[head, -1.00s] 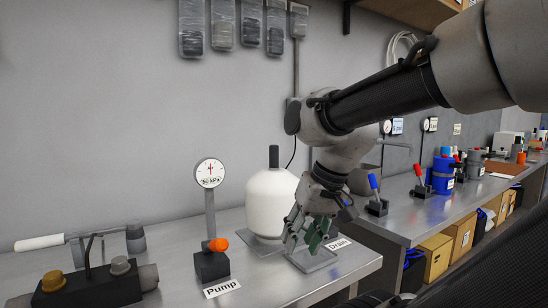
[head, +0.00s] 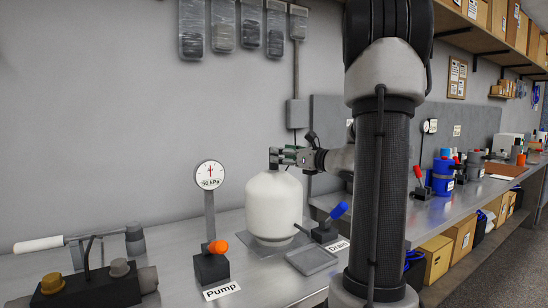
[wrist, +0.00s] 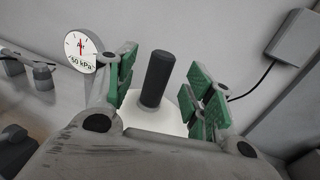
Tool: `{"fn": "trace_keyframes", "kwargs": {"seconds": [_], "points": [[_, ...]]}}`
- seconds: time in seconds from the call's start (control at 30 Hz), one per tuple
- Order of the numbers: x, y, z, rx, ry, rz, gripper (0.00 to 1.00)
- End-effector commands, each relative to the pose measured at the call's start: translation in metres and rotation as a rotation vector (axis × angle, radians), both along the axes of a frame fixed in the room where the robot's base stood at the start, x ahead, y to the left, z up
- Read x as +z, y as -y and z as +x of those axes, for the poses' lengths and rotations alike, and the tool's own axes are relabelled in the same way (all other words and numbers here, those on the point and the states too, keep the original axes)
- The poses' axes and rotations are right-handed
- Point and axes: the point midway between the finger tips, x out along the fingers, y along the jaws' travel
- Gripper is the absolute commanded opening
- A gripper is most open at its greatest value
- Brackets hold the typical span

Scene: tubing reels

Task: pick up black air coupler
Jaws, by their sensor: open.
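The black air coupler (wrist: 157,80) is an upright dark cylinder on top of a white bottle (head: 272,208). In the wrist view it stands between the green finger pads of my gripper (wrist: 164,76), with a gap on both sides. In the head view my gripper (head: 287,157) reaches in level from the right at the bottle's top. The fingers hide most of the coupler there. My gripper is open and holds nothing.
A gauge on a post (head: 210,175) with an orange-knobbed Pump valve (head: 217,246) stands left of the bottle. A blue Drain lever (head: 337,211) and a shallow grey tray (head: 312,260) are to its right. A grey box (head: 297,113) hangs on the wall behind.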

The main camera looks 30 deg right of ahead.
Motion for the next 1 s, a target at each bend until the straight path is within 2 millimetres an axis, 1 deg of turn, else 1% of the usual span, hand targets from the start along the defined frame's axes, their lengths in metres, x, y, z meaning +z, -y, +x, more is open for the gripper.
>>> {"fn": "trace_keyframes", "kwargs": {"seconds": [0.2,0.3,0.4,0.57,0.67,0.8,0.87,1.0], "points": [[0.001,-0.007,0.034,0.003,-0.001,-0.001,0.53],[0.001,-0.010,0.044,0.004,0.000,-0.003,0.53],[0.001,-0.010,0.047,0.001,-0.001,-0.002,0.53],[0.001,-0.010,0.047,0.001,-0.001,-0.003,0.53],[0.001,-0.010,0.046,0.002,-0.001,-0.003,0.36],[0.001,-0.010,0.046,0.002,-0.001,-0.003,0.11],[0.001,-0.010,0.046,0.002,-0.001,-0.003,0.00],[0.001,-0.010,0.046,0.002,0.000,-0.004,0.00]]}}
